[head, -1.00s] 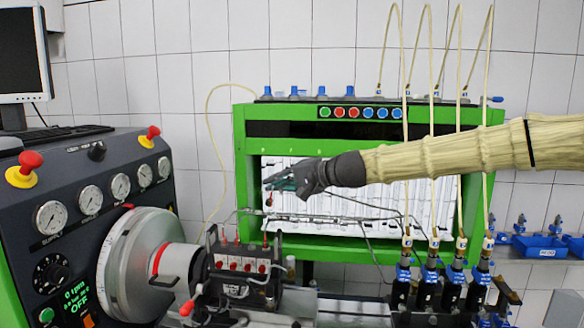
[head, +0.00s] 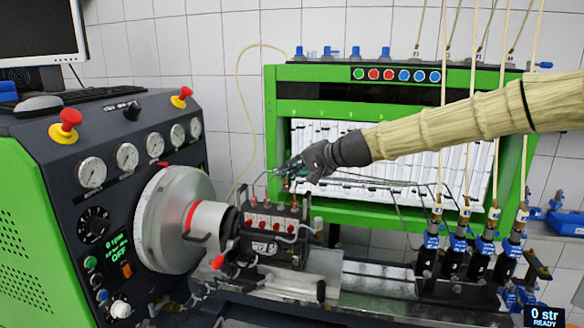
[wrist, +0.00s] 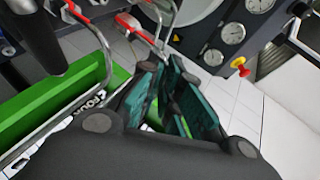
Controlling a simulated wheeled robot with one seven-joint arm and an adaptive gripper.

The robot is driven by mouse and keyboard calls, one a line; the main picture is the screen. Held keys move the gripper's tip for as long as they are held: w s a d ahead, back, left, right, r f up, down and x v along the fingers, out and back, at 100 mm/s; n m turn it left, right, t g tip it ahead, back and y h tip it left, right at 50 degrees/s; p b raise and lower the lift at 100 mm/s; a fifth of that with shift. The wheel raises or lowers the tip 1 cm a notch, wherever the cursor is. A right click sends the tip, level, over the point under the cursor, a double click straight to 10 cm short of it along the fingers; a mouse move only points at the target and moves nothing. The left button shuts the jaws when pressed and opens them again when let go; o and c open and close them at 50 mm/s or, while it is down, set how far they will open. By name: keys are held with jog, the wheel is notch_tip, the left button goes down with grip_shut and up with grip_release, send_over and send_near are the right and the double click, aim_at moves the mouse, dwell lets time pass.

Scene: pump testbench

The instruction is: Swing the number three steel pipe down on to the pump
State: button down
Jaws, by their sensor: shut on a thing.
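The pump (head: 268,246) stands at the bench's middle, with red fittings along its top. My gripper (head: 298,168) is above and slightly right of the pump's top, apart from it. It is shut on a thin steel pipe (head: 350,181) that runs right towards the injectors; a red-ended piece hangs just under the fingers. In the wrist view the teal fingers (wrist: 172,92) are close together, and bent steel pipes with red ends show beyond them. The number on the held pipe cannot be read, and the fingers hide its grip point.
Several blue-collared injectors (head: 456,243) with pale hoses stand at right. A large metal flywheel (head: 165,220) and a dark gauge console (head: 90,150) are left of the pump. The green frame (head: 272,110) with white graduated tubes stands behind.

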jog(key=c, duration=1.6)
grip_release()
jog(key=shift+d+r, duration=0.1)
jog(key=v, duration=1.2)
